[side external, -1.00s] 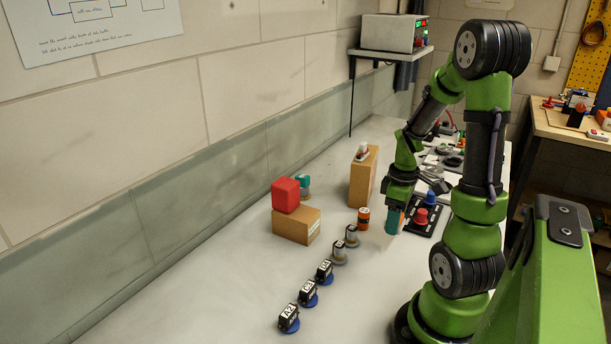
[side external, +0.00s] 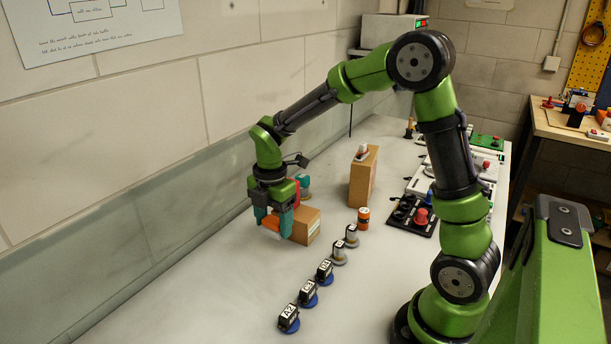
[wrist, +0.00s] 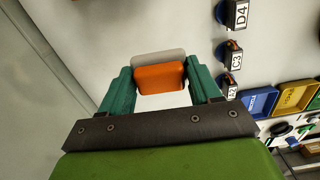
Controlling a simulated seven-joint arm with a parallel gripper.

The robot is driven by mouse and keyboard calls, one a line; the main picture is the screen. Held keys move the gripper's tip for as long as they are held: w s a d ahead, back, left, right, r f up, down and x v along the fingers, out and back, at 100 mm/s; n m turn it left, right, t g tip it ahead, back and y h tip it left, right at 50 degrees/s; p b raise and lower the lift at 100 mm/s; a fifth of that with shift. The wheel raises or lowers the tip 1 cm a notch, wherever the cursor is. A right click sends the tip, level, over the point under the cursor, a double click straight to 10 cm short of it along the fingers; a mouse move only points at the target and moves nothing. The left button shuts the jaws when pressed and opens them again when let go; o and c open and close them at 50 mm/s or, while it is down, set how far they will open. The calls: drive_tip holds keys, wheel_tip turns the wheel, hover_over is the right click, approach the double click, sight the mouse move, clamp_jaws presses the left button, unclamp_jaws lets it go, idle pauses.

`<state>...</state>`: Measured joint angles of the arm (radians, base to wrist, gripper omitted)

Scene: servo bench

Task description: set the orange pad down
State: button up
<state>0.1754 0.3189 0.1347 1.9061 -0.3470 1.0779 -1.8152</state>
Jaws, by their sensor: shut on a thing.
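My gripper (side external: 273,224) points down at the left of the bench, in front of the cardboard box. Its teal fingers are shut on the orange pad (wrist: 160,77), which shows between them in the wrist view, with a pale grey band along its far edge. In the side view only a small part of the orange pad (side external: 270,223) shows between the fingers. The pad is low over the pale bench top; I cannot tell whether it touches it.
The cardboard box (side external: 306,226) stands close by, with a red block (side external: 297,192) on it, mostly hidden by my gripper. Several labelled black units on blue discs (side external: 308,293) stand in a row to the right. A taller box (side external: 362,178) stands farther back. The front-left bench is clear.

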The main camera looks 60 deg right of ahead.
hover_over(271, 267)
drive_tip(key=shift+n, duration=0.3)
wheel_tip(271, 267, down, 6)
drive_tip(key=shift+s+a+r, duration=0.1)
drive_tip(key=shift+f, duration=2.1)
drive_tip(key=shift+f, duration=0.15)
drive_tip(key=o, duration=1)
